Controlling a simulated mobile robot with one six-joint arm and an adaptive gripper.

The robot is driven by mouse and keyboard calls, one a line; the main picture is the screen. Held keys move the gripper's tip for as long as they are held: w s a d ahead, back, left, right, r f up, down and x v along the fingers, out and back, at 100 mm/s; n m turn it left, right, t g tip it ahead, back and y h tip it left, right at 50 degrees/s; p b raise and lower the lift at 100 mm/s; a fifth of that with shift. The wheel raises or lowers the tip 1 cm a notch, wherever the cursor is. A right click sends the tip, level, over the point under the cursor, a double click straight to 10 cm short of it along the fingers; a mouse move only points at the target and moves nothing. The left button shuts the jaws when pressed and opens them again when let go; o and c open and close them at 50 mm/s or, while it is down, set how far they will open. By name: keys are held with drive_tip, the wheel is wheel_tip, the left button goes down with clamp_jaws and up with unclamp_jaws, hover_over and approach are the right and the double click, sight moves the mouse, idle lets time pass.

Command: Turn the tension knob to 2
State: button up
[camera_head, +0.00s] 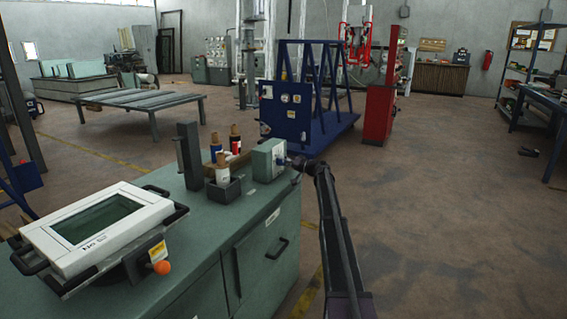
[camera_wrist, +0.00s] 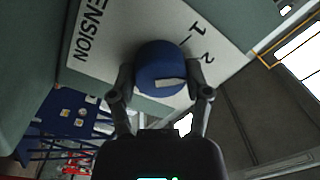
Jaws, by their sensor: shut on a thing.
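The tension knob (camera_wrist: 158,62) is round and blue, with a white pointer mark on its lower face in the wrist view. It sits on a white label plate (camera_wrist: 108,32) printed with "TENSION" and the numbers 1 and 2, which lie up and to the right of the knob. My gripper (camera_wrist: 160,75) has one finger on each side of the knob and is shut on it. The mark lies below the numbers, on the knob's side away from them. In the head view my gripper (camera_head: 300,164) is at the right face of the grey-green box (camera_head: 268,158), and hides the knob's dial.
The box stands at the right end of a green cabinet (camera_head: 190,225). Thread spools (camera_head: 222,170) in a holder stand to its left, and a white framed unit (camera_head: 100,230) with an orange knob is at the near left.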

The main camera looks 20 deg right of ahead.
drive_tip(key=shift+w, duration=0.2)
drive_tip(key=o, duration=1.2)
drive_tip(key=shift+s, duration=0.1)
drive_tip(key=shift+n, duration=0.4)
